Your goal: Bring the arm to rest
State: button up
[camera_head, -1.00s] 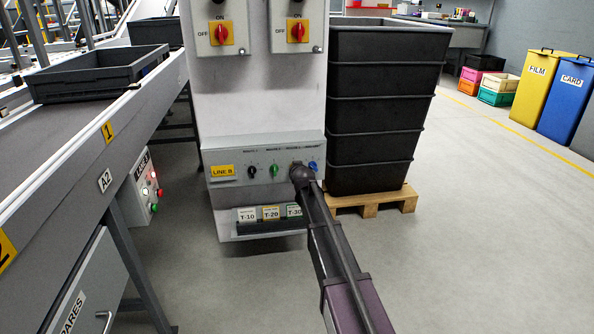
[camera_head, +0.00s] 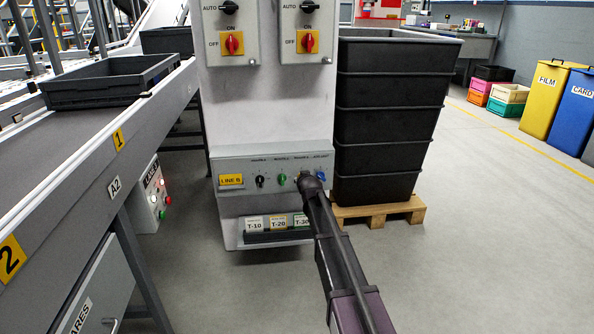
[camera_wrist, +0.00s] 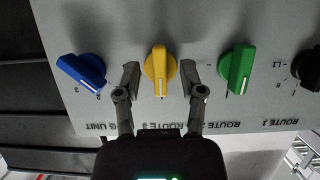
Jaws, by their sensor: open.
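My gripper (camera_wrist: 161,80) is open in the wrist view, with one finger on each side of a yellow knob (camera_wrist: 159,66). Gaps show between the fingers and the knob. The knob is on a grey panel that also carries a blue knob (camera_wrist: 82,72), a green knob (camera_wrist: 237,68) and a black knob (camera_wrist: 307,67). In the head view my arm (camera_head: 335,255) reaches forward to the LINE B panel (camera_head: 228,203) on the light column. My arm's end covers the yellow knob there and hides my fingers.
Stacked black crates (camera_head: 385,120) stand on a wooden pallet (camera_head: 380,210) just right of the column. A conveyor (camera_head: 90,160) with a dark tray (camera_head: 110,82) runs along the left. Rotary switches (camera_head: 232,43) are above the panel.

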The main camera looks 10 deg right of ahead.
jog(key=s+r+g+p, duration=0.2)
jog(key=s+g+p, duration=0.3)
jog(key=s, duration=1)
jog(key=s+r+g+p, duration=0.2)
jog(key=s+g+p, duration=0.35)
jog(key=s, duration=0.95)
jog(key=s+r+g+p, duration=0.3)
jog(key=s+p, duration=0.4)
jog(key=s, duration=0.8)
notch_tip(320, 180, up, 37)
jog(key=p, duration=3.7)
jog(key=shift+w+d+p, duration=0.2)
jog(key=shift+d+p, duration=0.15)
jog(key=shift+d, duration=0.05)
jog(key=shift+f, duration=0.15)
